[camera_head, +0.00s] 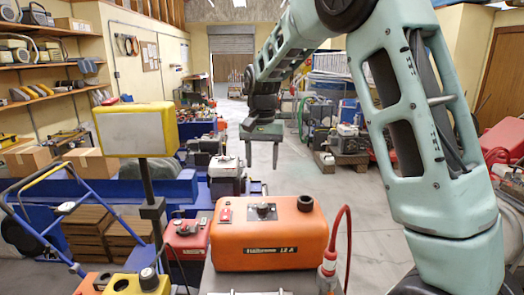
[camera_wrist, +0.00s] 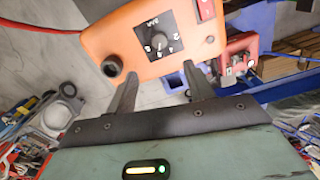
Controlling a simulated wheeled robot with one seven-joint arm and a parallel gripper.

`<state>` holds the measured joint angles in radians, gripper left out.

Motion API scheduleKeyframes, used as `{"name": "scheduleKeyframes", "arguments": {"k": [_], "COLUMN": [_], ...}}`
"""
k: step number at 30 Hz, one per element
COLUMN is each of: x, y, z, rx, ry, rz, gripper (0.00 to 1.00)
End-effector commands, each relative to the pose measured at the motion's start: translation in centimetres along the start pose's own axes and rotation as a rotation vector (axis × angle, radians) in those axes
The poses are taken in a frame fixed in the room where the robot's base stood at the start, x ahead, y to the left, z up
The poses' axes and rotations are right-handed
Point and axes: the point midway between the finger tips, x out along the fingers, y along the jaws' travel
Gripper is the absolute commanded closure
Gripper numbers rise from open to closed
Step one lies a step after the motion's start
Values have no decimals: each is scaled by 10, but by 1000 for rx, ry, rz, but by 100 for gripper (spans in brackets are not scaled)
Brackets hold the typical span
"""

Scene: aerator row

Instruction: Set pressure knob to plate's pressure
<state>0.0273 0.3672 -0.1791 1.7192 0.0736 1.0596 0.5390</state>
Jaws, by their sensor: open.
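An orange aerator unit (camera_head: 270,235) stands in the front middle of the head view, with dark lettering and what looks like "12 A" on its front. On its top is a black dial panel with a pressure knob (camera_head: 263,209). In the wrist view the same knob (camera_wrist: 158,42) is a small round grey piece among white marks, seen upside down; its exact setting is too small to read. No separate plate with a readable pressure shows. My gripper (camera_head: 262,158) is open and empty, above and behind the unit. Its fingers (camera_wrist: 160,88) point toward the panel, apart from the knob.
A red switch (camera_head: 225,214) and a black cap (camera_head: 305,203) flank the knob. A red hose (camera_head: 347,240) rises at the unit's right. A yellow-framed box on a post (camera_head: 135,130) stands at left.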

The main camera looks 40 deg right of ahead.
Motion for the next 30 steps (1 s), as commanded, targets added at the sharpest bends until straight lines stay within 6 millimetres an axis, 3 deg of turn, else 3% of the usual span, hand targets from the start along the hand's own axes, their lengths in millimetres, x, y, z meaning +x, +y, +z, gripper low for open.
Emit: {"name": "scheduleKeyframes", "arguments": {"k": [3, 9, 26, 30], "x": [-19, -36, -37, -34], "y": [0, 0, 0, -9], "z": [0, 0, 0, 15], "rx": [-1, -1, -1, -49], "ry": [2, 1, 0, -6], "rz": [-1, 0, 0, -8], "gripper": [47, 47, 47, 47]}}
